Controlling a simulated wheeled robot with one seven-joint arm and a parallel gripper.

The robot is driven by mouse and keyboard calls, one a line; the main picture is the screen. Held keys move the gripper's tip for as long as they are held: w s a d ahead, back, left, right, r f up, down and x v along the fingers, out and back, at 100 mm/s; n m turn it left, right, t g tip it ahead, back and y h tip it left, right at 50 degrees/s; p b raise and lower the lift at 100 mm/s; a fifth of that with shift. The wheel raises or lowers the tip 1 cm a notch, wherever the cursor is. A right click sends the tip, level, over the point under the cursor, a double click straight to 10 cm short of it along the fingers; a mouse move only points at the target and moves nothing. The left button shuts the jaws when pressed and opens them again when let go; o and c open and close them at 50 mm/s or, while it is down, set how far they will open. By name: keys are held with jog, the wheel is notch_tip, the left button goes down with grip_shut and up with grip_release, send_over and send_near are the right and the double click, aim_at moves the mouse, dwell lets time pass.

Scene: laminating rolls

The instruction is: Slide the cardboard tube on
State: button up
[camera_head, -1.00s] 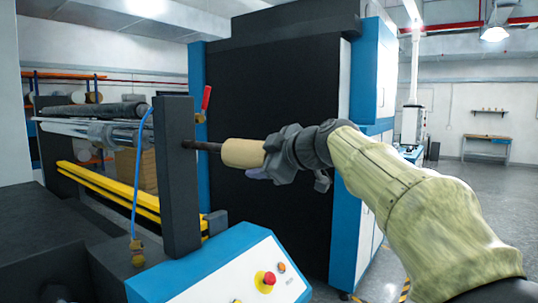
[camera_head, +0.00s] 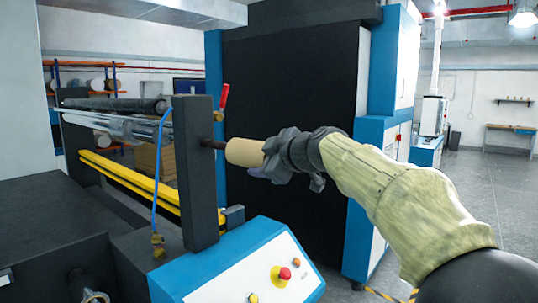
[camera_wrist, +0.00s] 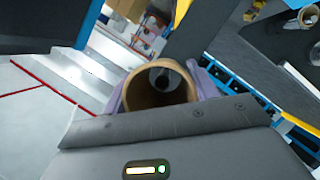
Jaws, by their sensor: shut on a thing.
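The tan cardboard tube (camera_head: 244,152) is held roughly level by my gripper (camera_head: 268,158), which is shut on its right part. A dark shaft (camera_head: 211,143) sticks out to the right from the black upright post (camera_head: 195,185) of the machine. In the head view the tube's left end is at the shaft's free end, and the shaft's tip is hidden there. In the wrist view I look into the open near end of the tube (camera_wrist: 133,92); a dark round shape, probably the shaft, shows inside. My gripper's pads (camera_wrist: 206,82) press on the tube's sides.
A control panel (camera_head: 245,272) with a red button stands below the post. A blue hose (camera_head: 155,170) and yellow rails (camera_head: 125,178) are left of it. A large black cabinet (camera_head: 290,95) stands behind my gripper. Open floor lies to the right.

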jog(key=shift+w+a+r+p, duration=0.1)
jog(key=shift+w+a+p, duration=0.55)
jog(key=shift+w+a, duration=0.55)
jog(key=shift+w+a+p, duration=0.6)
jog(key=shift+w+a, duration=0.3)
jog(key=shift+a, duration=0.45)
jog(key=shift+w+a+p, duration=0.15)
jog(key=shift+a+p, duration=0.15)
jog(key=shift+a, duration=0.3)
jog(key=shift+w+a+p, duration=0.35)
jog(key=shift+w, duration=0.15)
jog(key=shift+w+a, duration=0.2)
jog(key=shift+a, duration=0.15)
jog(key=shift+a+r+p, duration=0.25)
jog(key=shift+p, duration=0.35)
jog(key=shift+a+r+p, duration=0.3)
jog(key=shift+p, duration=0.05)
jog(key=o, duration=1.1)
jog(key=shift+c, duration=0.2)
jog(key=shift+d+f+b, duration=0.1)
jog(key=shift+b, duration=0.2)
